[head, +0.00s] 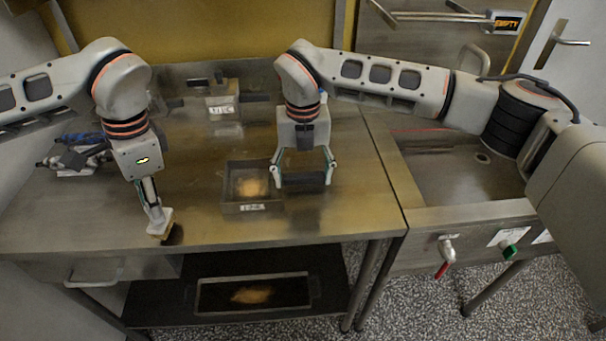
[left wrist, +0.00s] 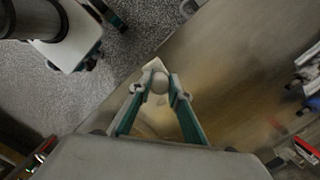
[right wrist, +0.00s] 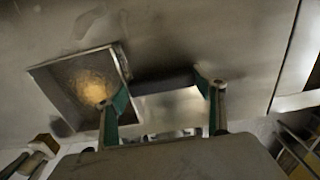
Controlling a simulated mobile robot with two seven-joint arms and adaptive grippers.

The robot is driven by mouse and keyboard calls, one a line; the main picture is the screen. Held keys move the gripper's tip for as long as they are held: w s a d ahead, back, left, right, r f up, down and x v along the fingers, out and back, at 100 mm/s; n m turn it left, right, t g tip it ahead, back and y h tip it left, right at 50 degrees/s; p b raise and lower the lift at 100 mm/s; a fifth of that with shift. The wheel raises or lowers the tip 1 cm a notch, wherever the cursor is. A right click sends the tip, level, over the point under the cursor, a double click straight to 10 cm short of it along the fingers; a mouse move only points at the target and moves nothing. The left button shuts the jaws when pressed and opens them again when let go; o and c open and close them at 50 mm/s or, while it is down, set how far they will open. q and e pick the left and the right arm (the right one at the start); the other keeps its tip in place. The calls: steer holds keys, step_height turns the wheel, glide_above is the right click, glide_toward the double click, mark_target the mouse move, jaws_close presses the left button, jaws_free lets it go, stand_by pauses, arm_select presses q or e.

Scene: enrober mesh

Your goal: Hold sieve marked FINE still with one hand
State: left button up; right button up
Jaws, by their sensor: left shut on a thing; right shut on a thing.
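A square metal sieve (head: 230,207) with a blurred label that seems to read FINE stands on the worktop, a yellowish heap (head: 250,187) inside it. In the right wrist view the sieve (right wrist: 50,88) lies left of my gripper, with a dark handle (right wrist: 165,80) on its right side. My right gripper (head: 303,178) is shut on that handle. My left gripper (head: 153,207) is shut on a pale block with a dark underside, which looks like a brush (head: 160,223), near the worktop's front edge. In the left wrist view a round knob of the brush (left wrist: 159,83) shows between the fingertips.
A second box-like sieve (head: 222,107) with a label stands at the back. Dark and blue clutter (head: 80,155) lies at the left. A tray (head: 205,299) with yellowish powder is on the shelf below. A sink (head: 450,185) is at the right. The worktop's front middle is clear.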

stand_by(0.6)
arm_select(q)
steer(key=shift+w+d+r+m, duration=0.1)
steer(key=shift+w+d+m, duration=0.1)
steer(key=shift+m, duration=0.3)
steer(key=w+d+r+m+t+h, duration=0.1)
steer(key=w+d+r+m, duration=0.3)
steer(key=m, duration=0.7)
steer(key=w+d+r+m+h, duration=0.1)
steer(key=w+d+m, duration=0.2)
steer(key=d+m, duration=0.55)
steer(key=w+d+r+m+t+h, duration=0.1)
steer(key=w+d+r+m, duration=0.2)
steer(key=m, duration=1.1)
glide_toward(254, 187)
steer(key=shift+w+a+f, duration=0.2)
steer(key=shift+a+f, duration=0.1)
steer(key=shift+f, duration=0.1)
steer(key=shift+w+a+f, duration=0.2)
steer(key=shift+a+f, duration=0.05)
steer(key=shift+f, duration=0.2)
steer(key=shift+f, duration=0.4)
steer(key=shift+d, duration=0.1)
steer(key=shift+d, duration=1)
steer(key=shift+d, duration=0.1)
